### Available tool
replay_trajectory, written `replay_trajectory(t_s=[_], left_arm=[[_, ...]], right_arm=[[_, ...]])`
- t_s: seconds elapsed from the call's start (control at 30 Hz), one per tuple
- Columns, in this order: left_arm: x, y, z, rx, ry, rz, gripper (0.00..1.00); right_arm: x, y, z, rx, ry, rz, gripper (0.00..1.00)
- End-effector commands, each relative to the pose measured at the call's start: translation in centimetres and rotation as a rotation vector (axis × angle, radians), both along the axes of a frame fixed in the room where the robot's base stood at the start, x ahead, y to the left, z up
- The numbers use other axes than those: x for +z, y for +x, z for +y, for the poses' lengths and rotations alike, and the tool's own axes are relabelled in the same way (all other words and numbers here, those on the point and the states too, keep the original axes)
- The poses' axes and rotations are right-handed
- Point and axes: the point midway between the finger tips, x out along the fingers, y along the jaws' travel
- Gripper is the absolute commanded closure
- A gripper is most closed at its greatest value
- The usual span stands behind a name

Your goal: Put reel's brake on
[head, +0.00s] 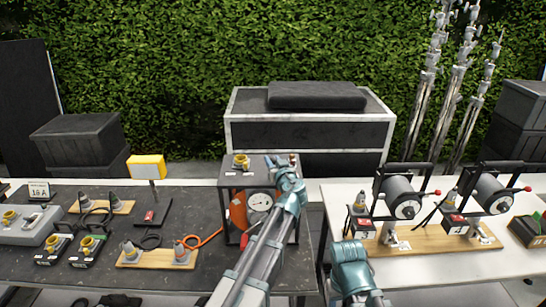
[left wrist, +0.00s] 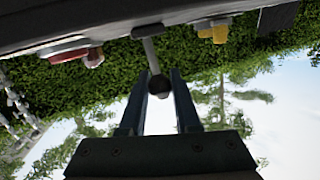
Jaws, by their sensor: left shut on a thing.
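A black open-frame box (head: 226,212) stands at the right end of the dark table. Inside it is an orange reel (head: 238,212) with a round white face (head: 260,202). My left gripper (head: 281,166) is at the box's top right and hides part of it. In the left wrist view, a grey lever (left wrist: 150,48) with a dark ball knob (left wrist: 159,85) comes out of the box's dark panel (left wrist: 95,22). The knob lies between the left gripper's fingers (left wrist: 159,98), which are shut on it. My right arm shows at the bottom centre, but no right fingers show.
A yellow connector (head: 241,162) sits on the box top. Two drums with red-knobbed cranks (head: 400,197) (head: 490,193) stand on the white table at right. Cable boards (head: 158,257), grey units (head: 28,223) and a yellow block (head: 147,167) occupy the dark table.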

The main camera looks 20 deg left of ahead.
Motion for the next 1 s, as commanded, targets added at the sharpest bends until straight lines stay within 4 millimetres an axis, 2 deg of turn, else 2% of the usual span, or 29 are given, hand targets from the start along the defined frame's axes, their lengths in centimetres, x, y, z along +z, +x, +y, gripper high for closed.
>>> replay_trajectory(t_s=[0.03, 0.1, 0.5, 0.7, 1.0], left_arm=[[1.2, 0.4, 0.0, 0.000, -0.015, 0.037, 1.00], [1.4, 0.9, 0.1, 0.000, -0.030, 0.096, 1.00], [1.3, 3.3, 0.8, 0.001, -0.134, 0.459, 1.00], [0.8, 4.3, 1.1, 0.001, -0.180, 0.620, 1.00], [0.0, 5.1, 1.4, 0.000, -0.230, 0.793, 1.00]], right_arm=[[2.1, 0.0, 0.0, -0.001, 0.000, 0.000, 0.50], [3.6, 0.0, 0.0, -0.005, 0.001, 0.000, 0.50], [10.6, 0.0, 0.0, -0.014, 0.002, 0.000, 0.50], [12.8, -0.1, 0.0, -0.011, 0.002, 0.002, 0.50], [14.4, -0.1, 0.0, -0.009, 0.002, 0.003, 0.50]])
